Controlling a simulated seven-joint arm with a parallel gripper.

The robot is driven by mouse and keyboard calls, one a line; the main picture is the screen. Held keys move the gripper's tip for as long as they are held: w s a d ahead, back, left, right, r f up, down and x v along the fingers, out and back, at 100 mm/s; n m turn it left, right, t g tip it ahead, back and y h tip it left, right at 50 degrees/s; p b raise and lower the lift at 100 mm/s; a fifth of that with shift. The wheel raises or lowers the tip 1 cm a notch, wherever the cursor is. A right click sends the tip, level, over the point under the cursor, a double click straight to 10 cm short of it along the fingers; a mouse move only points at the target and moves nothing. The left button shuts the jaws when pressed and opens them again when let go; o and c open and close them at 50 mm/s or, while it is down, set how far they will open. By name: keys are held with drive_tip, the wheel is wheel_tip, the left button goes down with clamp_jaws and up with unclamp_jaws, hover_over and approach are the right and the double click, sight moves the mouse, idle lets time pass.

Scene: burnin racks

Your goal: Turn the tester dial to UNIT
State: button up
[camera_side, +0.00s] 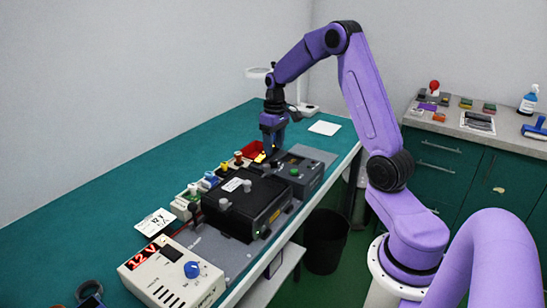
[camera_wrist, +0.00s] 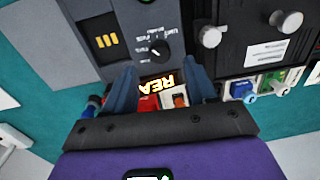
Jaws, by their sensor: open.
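The tester is a dark grey box, seen in the wrist view (camera_wrist: 85,60) and the side view (camera_side: 304,180). Its dial (camera_wrist: 158,49) is a round black knob with a white pointer mark, beside small white labels too blurred to read surely. I cannot tell which label the pointer meets. My gripper (camera_wrist: 162,71) is open, its two blue-grey fingers apart and nothing between them. The dial appears just beyond the fingertips, between their lines; I see no contact. In the side view my gripper (camera_side: 271,150) is over the far end of the tester.
A black unit (camera_side: 245,205) with round knobs stands next to the tester. A cream 12 V supply (camera_side: 170,275) is nearer. The teal bench (camera_side: 110,205) is clear at left.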

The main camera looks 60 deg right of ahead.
sight(273, 160)
drive_tip(key=shift+a+f, duration=0.15)
drive_tip(key=shift+f, duration=2.3)
clamp_jaws()
